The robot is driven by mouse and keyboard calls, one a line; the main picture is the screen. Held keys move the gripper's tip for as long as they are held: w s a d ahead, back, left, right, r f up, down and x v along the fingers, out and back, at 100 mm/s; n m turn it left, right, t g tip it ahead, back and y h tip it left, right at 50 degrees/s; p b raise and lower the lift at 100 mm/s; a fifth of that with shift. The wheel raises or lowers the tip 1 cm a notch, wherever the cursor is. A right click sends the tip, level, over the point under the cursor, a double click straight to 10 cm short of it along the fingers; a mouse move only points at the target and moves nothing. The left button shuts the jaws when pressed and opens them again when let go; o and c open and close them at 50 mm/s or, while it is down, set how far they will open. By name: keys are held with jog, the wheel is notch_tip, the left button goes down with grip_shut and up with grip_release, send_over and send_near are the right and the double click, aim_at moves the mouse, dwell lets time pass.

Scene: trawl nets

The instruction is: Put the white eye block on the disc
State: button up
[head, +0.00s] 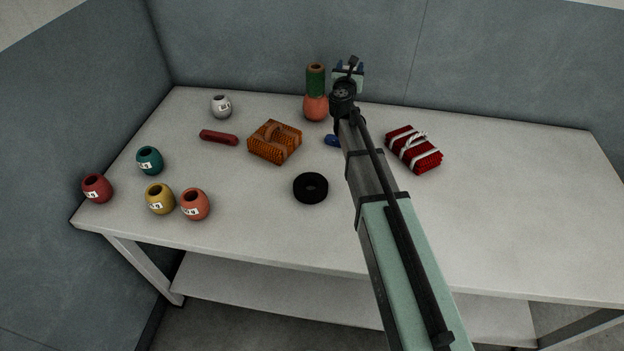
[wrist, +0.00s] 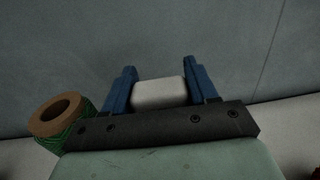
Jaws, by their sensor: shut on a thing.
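My gripper (head: 349,68) is raised at the far side of the table, just right of the green spool. In the wrist view my gripper (wrist: 158,70) has its blue fingers on either side of a pale white block (wrist: 159,93), and it is shut on it. Only a plain face of the block shows, so no eye can be made out. In the head view the block is mostly hidden by my wrist. A black disc (head: 311,199) with a hole or hollow in its middle lies flat on the table, nearer the front, with nothing on it.
A green spool (head: 316,80) stands on an orange float (head: 316,109) close left of my gripper. An orange net bundle (head: 274,142), red bar (head: 219,138), red bundle (head: 414,149), and partly hidden blue thing (head: 332,140) lie around. Several labelled floats stand left. The table's right side is clear.

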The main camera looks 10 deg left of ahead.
jog(key=s+a+m+g+h, duration=0.2)
jog(key=s+m+h, duration=0.15)
jog(key=s, duration=0.75)
jog(key=s+a+m+g+h, duration=0.15)
jog(key=s+h, duration=0.25)
jog(key=s, duration=0.8)
jog(key=s+a+m+g+h, duration=0.2)
jog(key=s+m+h, duration=0.15)
jog(key=s, duration=0.75)
jog(key=shift+h, duration=0.4)
jog(key=shift+s+f, duration=0.1)
jog(key=shift+f, duration=4.2)
jog(key=shift+f, duration=0.15)
jog(key=o, duration=1.1)
jog(key=v, duration=1.2)
jog(key=shift+d, duration=0.1)
